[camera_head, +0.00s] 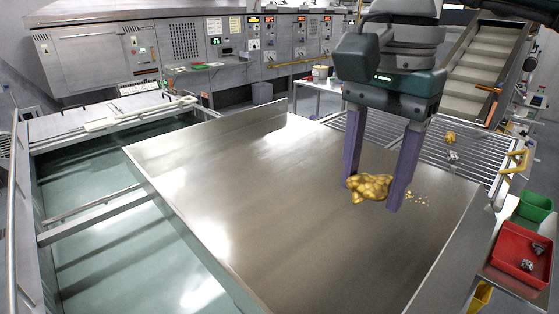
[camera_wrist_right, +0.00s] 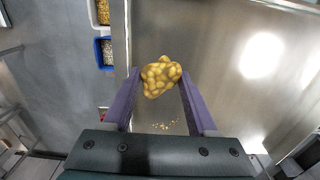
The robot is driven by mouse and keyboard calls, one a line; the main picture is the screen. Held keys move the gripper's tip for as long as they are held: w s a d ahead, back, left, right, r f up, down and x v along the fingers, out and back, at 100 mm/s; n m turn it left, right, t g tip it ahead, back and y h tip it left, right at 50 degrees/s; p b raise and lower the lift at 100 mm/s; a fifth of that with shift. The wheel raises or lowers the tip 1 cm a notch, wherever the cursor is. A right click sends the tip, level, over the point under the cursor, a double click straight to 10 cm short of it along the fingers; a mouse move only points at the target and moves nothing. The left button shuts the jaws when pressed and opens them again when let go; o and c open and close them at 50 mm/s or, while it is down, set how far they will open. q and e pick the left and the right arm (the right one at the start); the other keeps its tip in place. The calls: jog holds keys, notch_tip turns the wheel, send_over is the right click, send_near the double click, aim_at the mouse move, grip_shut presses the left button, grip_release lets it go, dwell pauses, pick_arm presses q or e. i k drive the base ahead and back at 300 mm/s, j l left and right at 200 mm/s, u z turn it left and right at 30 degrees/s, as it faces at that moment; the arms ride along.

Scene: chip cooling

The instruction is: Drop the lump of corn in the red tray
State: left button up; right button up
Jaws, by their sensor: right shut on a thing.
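The lump of corn (camera_head: 369,188) is golden and knobbly, and it sits between the purple fingers of my right gripper (camera_head: 373,196). The fingers are shut on it, above the steel table. The wrist view also shows the lump (camera_wrist_right: 160,76) between the fingertips of the right gripper (camera_wrist_right: 160,82). The red tray (camera_head: 511,240) is at the far right of the head view, beyond the table's raised right edge, with a few grey pieces in it. My left gripper is not in view.
The steel table (camera_head: 250,185) has raised edges and small yellow crumbs (camera_head: 418,199) near the gripper. A green tray (camera_head: 535,207) stands behind the red tray. A slatted rack (camera_head: 448,172) with a golden lump (camera_head: 450,137) lies behind. A blue bin (camera_wrist_right: 100,53) shows in the wrist view.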

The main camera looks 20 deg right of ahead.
aim_at(526, 257)
jog(key=z, duration=2.3)
